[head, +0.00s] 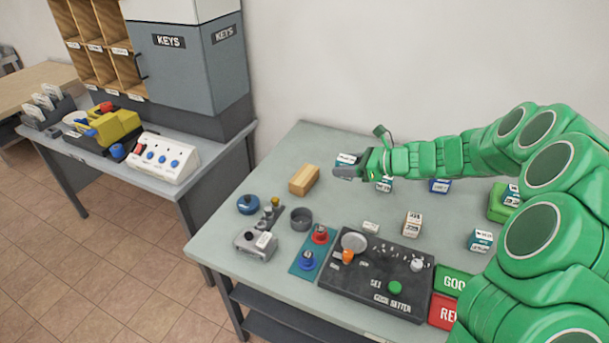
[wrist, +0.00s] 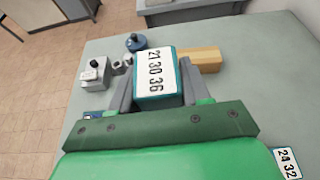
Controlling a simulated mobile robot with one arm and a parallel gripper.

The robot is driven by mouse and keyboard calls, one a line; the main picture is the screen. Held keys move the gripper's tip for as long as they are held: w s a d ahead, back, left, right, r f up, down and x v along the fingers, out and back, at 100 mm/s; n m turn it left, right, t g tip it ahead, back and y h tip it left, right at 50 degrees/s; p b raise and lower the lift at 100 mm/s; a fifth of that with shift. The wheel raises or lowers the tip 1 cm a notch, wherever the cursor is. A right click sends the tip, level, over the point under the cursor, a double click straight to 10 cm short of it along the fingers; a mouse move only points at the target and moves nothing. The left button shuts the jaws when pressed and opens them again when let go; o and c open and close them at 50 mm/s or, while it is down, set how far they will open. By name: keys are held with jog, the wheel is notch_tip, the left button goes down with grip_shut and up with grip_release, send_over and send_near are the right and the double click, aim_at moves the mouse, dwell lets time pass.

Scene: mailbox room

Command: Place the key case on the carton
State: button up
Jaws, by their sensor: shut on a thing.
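My gripper (head: 352,172) is at the back middle of the table, fingers pointing left in the head view. In the wrist view its two fingers (wrist: 155,92) are shut on a teal case with a white number label (wrist: 155,70), which I take to be the key case. The held case is partly hidden by the fingers in the head view (head: 346,160). A small beige, labelled box (head: 412,224), possibly the carton, stands upright behind the black panel, to the right of and nearer than my gripper. I cannot tell for certain which box is the carton.
A wooden block (head: 304,180) lies just left of my gripper. Similar labelled boxes stand on the table, one blue (head: 440,186) and one teal (head: 481,240). The black control panel (head: 376,280), a grey device (head: 255,246) and a blue round pot (head: 248,204) occupy the front and left.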

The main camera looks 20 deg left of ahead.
jog(key=s+a+r, duration=0.1)
jog(key=s+a, duration=0.2)
jog(key=a, duration=0.5)
send_over(304, 174)
jog(key=f, duration=0.8)
jog(key=shift+s+d+f, duration=0.25)
jog(key=shift+d+f, duration=0.05)
jog(key=shift+f, duration=0.1)
jog(key=shift+w+a+f, duration=0.25)
jog(key=shift+f, duration=1.7)
jog(key=shift+f, duration=0.15)
jog(key=o, duration=1.1)
